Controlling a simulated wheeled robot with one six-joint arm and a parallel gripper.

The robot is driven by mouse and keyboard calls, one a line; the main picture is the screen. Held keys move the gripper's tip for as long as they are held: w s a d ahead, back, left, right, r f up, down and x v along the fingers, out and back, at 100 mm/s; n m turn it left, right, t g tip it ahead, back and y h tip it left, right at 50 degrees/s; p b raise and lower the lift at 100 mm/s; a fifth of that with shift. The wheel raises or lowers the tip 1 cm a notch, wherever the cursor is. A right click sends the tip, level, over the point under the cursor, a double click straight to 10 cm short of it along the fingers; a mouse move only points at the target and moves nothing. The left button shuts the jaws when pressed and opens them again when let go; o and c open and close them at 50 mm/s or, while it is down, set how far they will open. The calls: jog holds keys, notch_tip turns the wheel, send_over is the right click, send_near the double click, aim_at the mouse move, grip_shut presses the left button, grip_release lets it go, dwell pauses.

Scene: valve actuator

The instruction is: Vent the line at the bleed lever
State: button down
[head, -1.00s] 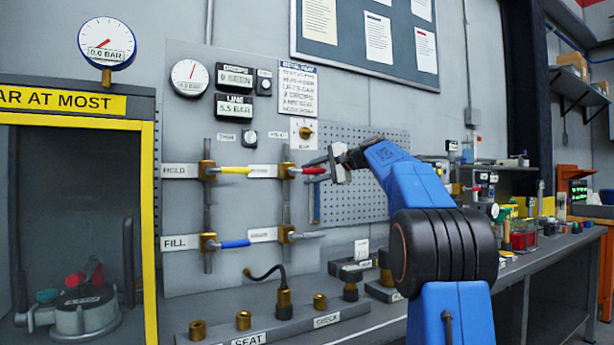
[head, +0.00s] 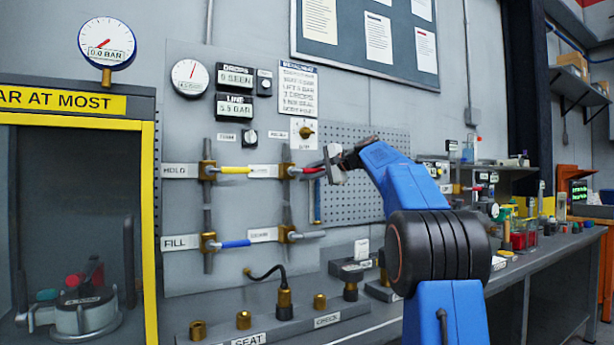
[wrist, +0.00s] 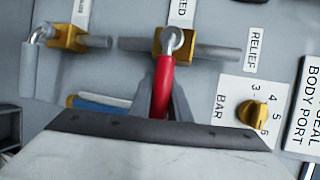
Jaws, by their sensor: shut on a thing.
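The bleed lever has a red handle (head: 311,170) and sits on the upper right brass valve (head: 286,171) of the panel. In the head view the handle points right, towards my gripper (head: 326,168). In the wrist view the red handle (wrist: 164,82) runs from a silver pivot on the brass valve down between the fingers of my gripper (wrist: 162,100). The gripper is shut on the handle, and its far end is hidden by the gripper. A label ending in "ED" (wrist: 182,12) is partly cut off above the valve.
The line display (head: 235,106) appears to read 5.5 bar and the drops display (head: 235,79) 0 seen. A yellow lever (head: 236,170) and a blue lever (head: 236,244) are to the left. The relief knob (wrist: 256,110) is close on the right in the wrist view. Fittings stand on the bench below.

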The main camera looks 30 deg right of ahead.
jog(key=shift+a+r+n+g+h, duration=0.2)
jog(key=shift+r+n+g+h, duration=0.1)
jog(key=shift+r+n+h, duration=0.75)
jog(key=shift+a+r+n+g+h, duration=0.15)
jog(key=shift+r+n+g+h, duration=0.15)
jog(key=shift+r+n+h, duration=0.75)
jog(key=shift+f+n+y, duration=0.15)
jog(key=shift+n+y, duration=0.15)
jog(key=c, duration=1.7)
grip_release()
jog(key=shift+o, duration=0.2)
jog(key=shift+s, duration=0.1)
jog(key=v, duration=1.7)
jog(key=shift+s, duration=0.15)
